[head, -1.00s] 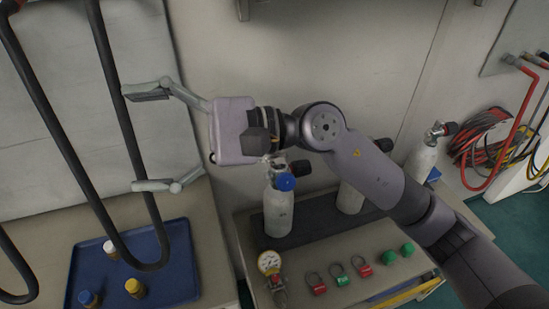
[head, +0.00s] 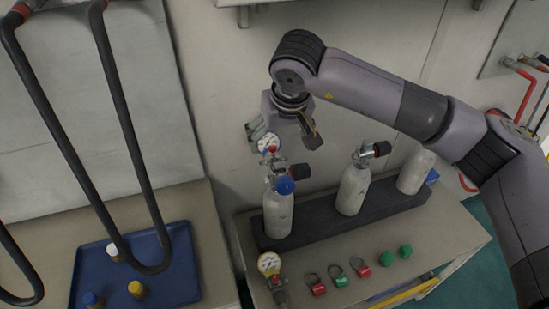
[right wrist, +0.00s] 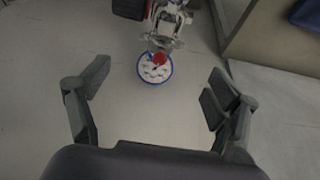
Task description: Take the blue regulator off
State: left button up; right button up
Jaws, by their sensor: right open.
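The blue regulator, with a blue knob (head: 285,186) and a blue-rimmed white gauge (head: 268,143), sits on the valve of the leftmost grey cylinder (head: 278,215). In the right wrist view its gauge (right wrist: 155,67) lies between and just beyond the spread fingers, with the metal valve body (right wrist: 168,25) above it. My right gripper (right wrist: 153,88) is open and empty, close to the gauge and not visibly touching it. In the head view the right gripper (head: 262,128) is behind and above the cylinder, partly hidden by the gauge and wrist. My left gripper is out of view.
Two more cylinders (head: 354,190) stand to the right on a dark rack (head: 325,222). A blue tray (head: 178,240) with capped bottles is at left; dark hoses (head: 120,120) hang there.

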aim_at(274, 155)
jog(key=p+x, duration=0.1)
jog(key=x, duration=0.4)
jog(key=shift+a, duration=0.1)
jog(key=p+x, duration=0.2)
jog(key=x, duration=0.2)
jog(key=shift+f, duration=0.35)
jog(key=shift+w+a+f, duration=0.1)
jog(key=shift+w+f, duration=0.1)
jog(key=shift+f, duration=0.05)
jog(key=shift+c, duration=0.3)
jog(key=shift+r, duration=0.1)
jog(key=c, duration=1.8)
